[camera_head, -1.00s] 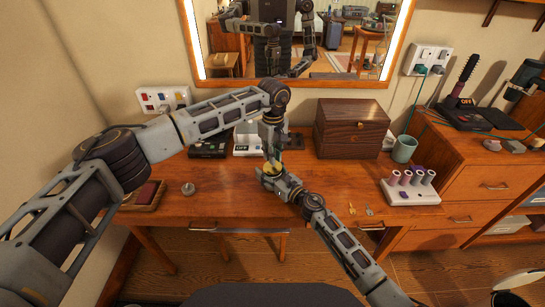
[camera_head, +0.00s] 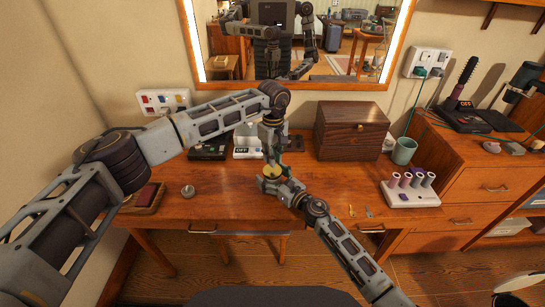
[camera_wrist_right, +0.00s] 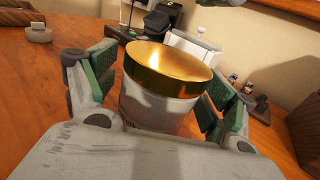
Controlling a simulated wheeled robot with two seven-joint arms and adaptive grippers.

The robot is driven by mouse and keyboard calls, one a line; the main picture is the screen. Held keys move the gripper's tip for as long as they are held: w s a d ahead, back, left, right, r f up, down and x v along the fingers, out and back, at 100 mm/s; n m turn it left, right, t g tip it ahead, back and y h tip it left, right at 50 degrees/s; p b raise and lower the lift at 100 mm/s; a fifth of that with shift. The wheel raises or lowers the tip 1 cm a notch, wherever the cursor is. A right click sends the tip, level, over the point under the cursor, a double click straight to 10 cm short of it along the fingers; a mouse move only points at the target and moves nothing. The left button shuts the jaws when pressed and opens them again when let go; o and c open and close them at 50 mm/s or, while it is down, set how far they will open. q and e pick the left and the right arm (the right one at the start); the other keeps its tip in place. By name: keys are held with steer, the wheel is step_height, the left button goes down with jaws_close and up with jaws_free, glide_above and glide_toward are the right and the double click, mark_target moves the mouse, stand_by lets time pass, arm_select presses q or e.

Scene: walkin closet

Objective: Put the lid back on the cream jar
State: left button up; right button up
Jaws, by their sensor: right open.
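The cream jar (camera_wrist_right: 160,108) stands upright on the table with the gold lid (camera_wrist_right: 175,66) on its top. In the right wrist view the lid looks level on the rim. My right gripper (camera_wrist_right: 152,95) is open, with its green-padded fingers on either side of the jar and a gap at the left finger. In the head view the gold lid (camera_head: 272,170) shows just below my left gripper (camera_head: 272,152), which points down from above. Whether the left fingers are apart is too small to tell. Most of the jar is hidden in the head view.
A wooden box (camera_head: 350,130) stands behind to the right. A rack of pink spools (camera_head: 411,189) and a green cup (camera_head: 404,149) are further right. A small round metal thing (camera_head: 188,191) and a dark tray (camera_head: 145,198) lie at the left. The table's front edge is near.

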steer(key=shift+v, duration=5.2)
steer(key=shift+s+d, duration=0.1)
